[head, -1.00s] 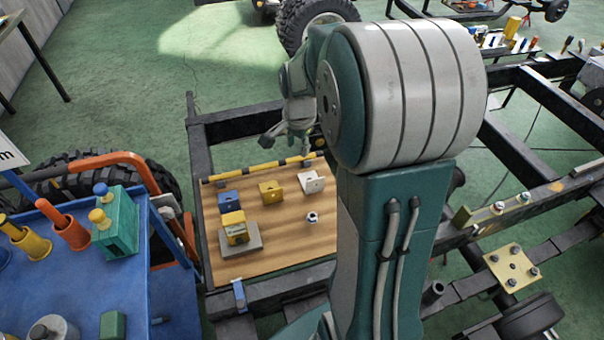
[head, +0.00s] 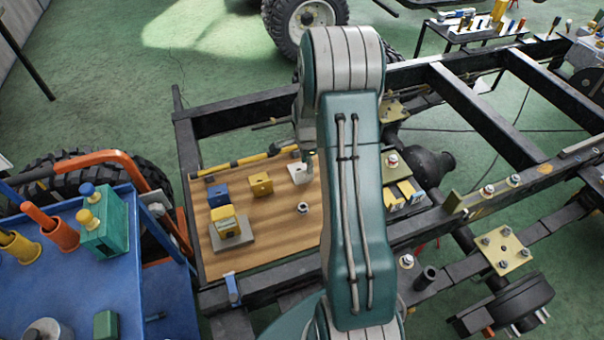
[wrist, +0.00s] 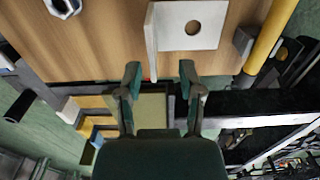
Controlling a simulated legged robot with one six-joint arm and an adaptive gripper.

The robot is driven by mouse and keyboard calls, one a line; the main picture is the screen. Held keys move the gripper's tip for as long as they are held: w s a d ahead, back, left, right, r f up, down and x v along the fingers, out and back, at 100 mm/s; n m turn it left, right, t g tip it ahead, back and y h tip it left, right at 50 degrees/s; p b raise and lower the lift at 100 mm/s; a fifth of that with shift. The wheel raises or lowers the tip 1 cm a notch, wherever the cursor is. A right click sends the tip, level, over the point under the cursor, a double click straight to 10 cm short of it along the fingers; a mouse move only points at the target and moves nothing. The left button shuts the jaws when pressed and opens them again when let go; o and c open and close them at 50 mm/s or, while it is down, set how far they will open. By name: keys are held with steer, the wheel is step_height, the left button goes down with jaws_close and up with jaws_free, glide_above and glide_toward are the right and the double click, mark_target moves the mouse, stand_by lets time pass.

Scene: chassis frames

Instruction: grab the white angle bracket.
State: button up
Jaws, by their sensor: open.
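The white angle bracket (head: 297,174) stands on the wooden board (head: 270,235) near its back right edge, partly covered by my arm in the head view. In the wrist view the bracket (wrist: 193,27) shows one flat plate with a round hole and an upright flange on its left. My gripper (wrist: 160,70) is open in the wrist view, its two fingertips apart just below the bracket's flange. In the head view the gripper is mostly hidden by my arm.
A yellow bracket (head: 260,184), a blue bracket (head: 217,194) and a yellow block (head: 224,219) on a grey plate share the board. A nut (head: 303,208) lies nearby. A yellow bar (head: 240,163) runs along the back edge. Dark chassis rails (head: 240,113) surround the board.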

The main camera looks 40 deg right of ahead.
mark_target(305, 181)
steer(key=f, duration=0.2)
steer(key=a+f, duration=0.1)
steer(key=f, duration=0.1)
steer(key=shift+s, duration=0.2)
steer(key=shift+a+f, duration=0.1)
steer(key=shift+f, duration=0.15)
jaws_close()
